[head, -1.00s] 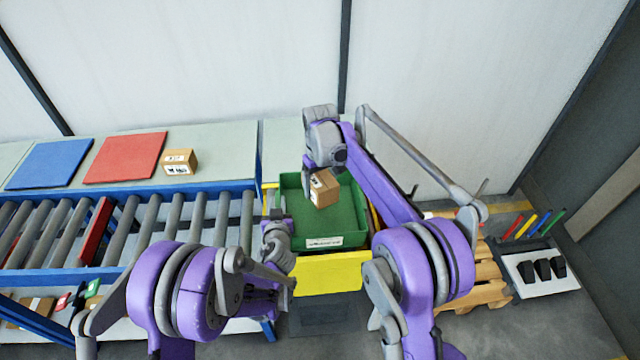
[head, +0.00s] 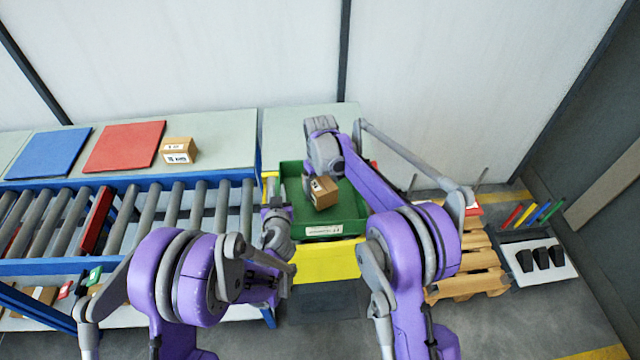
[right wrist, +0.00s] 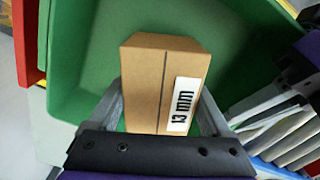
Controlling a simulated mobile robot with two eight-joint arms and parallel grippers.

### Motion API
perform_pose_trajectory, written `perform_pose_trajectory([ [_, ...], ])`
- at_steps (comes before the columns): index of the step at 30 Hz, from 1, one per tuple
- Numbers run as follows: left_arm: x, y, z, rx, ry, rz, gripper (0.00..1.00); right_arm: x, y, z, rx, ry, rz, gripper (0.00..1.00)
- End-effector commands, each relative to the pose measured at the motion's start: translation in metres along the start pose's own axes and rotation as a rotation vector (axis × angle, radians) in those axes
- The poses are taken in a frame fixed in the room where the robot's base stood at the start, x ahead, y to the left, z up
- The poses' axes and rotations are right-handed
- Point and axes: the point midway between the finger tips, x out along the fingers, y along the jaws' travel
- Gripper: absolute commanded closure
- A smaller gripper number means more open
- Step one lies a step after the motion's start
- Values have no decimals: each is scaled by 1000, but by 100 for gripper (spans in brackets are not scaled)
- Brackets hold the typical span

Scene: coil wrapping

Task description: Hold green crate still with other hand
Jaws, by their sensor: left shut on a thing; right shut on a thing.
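The green crate (head: 345,212) stands open on a yellow stand (head: 325,265), with a white label on its front wall. It also fills the right wrist view behind the box (right wrist: 85,85). My left gripper (head: 277,197) is at the crate's left wall and is shut on it; its fingertips are small and partly hidden. My right gripper (head: 310,183) is shut on a small brown cardboard box (head: 324,193) over the crate's inside. In the right wrist view the fingers (right wrist: 163,105) clasp this box from both sides, and its label reads "13 mm". The crate floor beneath the box is partly hidden.
A roller conveyor (head: 150,215) with a red bar (head: 97,220) lies left of the crate. Behind it are a blue panel (head: 48,153), a red panel (head: 123,147) and another cardboard box (head: 178,150). A wooden pallet (head: 470,265) is at right.

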Motion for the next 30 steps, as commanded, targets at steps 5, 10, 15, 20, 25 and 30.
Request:
perform_pose_trajectory([
  [5, 0, 0, 0, -1, 0, 0, 100, 12, 0, 0, 0, 0, 0, 100],
  [10, 0, 0, 0, -1, 0, 0, 100, 22, 0, 0, 0, 0, 0, 100],
  [15, 0, 0, 0, -1, 0, 0, 100, 31, 0, 0, 0, 0, 0, 100],
  [20, 0, 0, 0, -1, 0, 0, 100, 36, 0, 0, 0, 0, 0, 100],
  [25, 0, 0, 0, -1, 0, 0, 100, 38, 0, 0, 0, 0, 0, 100],
  [30, 0, 0, 0, -1, 0, 0, 100, 38, 0, 0, 0, 0, 0, 100],
])
